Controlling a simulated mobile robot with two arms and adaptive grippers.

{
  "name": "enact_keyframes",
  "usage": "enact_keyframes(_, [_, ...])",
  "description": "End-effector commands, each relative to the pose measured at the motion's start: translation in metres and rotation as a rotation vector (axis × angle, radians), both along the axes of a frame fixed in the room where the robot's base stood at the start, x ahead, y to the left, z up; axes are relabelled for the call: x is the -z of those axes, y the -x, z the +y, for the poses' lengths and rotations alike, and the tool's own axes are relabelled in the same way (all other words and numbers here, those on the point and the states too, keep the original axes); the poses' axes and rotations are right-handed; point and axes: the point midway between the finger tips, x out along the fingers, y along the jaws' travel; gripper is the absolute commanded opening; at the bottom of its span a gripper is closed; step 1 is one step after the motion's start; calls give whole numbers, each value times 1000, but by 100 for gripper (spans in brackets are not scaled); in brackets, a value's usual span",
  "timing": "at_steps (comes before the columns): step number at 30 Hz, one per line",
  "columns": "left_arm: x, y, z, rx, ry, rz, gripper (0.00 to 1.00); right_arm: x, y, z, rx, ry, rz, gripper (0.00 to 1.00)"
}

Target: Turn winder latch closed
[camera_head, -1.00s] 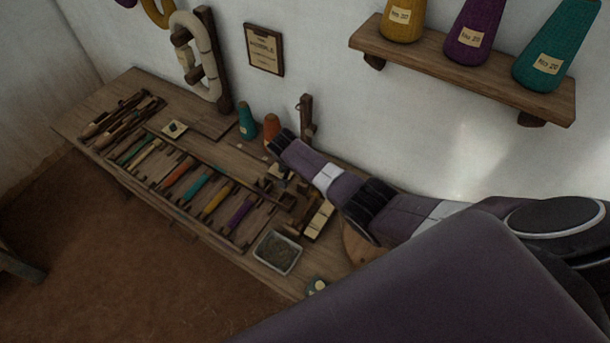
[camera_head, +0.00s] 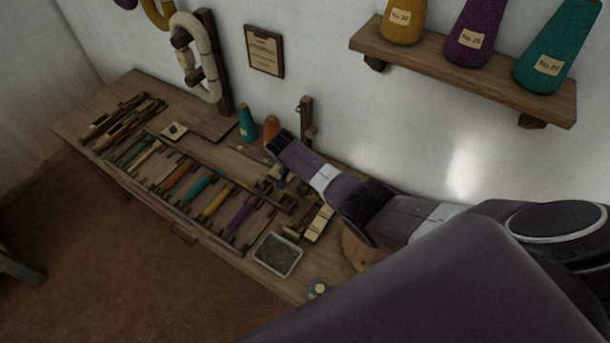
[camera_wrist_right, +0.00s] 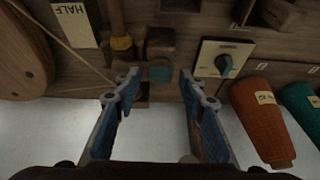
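A dark wooden block with a teal end (camera_wrist_right: 160,73) shows between and just beyond the fingertips. I cannot tell which of these is the winder latch. My right gripper is open and empty, its two blue-padded fingers apart, with no contact visible. In the head view my right gripper (camera_head: 275,143) is over the back of the bench beside the wooden post (camera_head: 306,118), partly hiding the winder parts. My left gripper is not in view.
An orange cone (camera_wrist_right: 262,118) and a teal cone (camera_wrist_right: 303,108) stand close to the right gripper in the wrist view. A HALF card (camera_wrist_right: 74,22) lies at left. The bench (camera_head: 100,93) also holds shuttles, colored bobbins and a grey tray (camera_head: 277,254). A cone shelf (camera_head: 462,72) hangs above.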

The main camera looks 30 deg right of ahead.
Motion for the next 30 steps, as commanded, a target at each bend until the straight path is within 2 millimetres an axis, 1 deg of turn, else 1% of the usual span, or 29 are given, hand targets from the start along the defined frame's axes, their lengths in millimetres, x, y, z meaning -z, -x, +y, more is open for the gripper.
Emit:
enact_keyframes(5, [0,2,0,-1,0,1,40,-1,0,1,-1,-1,0,38])
enact_keyframes(8, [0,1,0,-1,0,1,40,-6,1,3,-1,-1,0,38])
enact_keyframes(11, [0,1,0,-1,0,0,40,-14,3,7,-2,-2,-1,38])
enact_keyframes(14, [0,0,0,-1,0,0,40,-25,6,10,-2,-2,-1,38])
enact_keyframes(27, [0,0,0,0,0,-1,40,-90,18,33,-1,-1,-2,38])
enact_keyframes(30, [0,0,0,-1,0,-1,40,-101,20,37,0,0,-1,38])
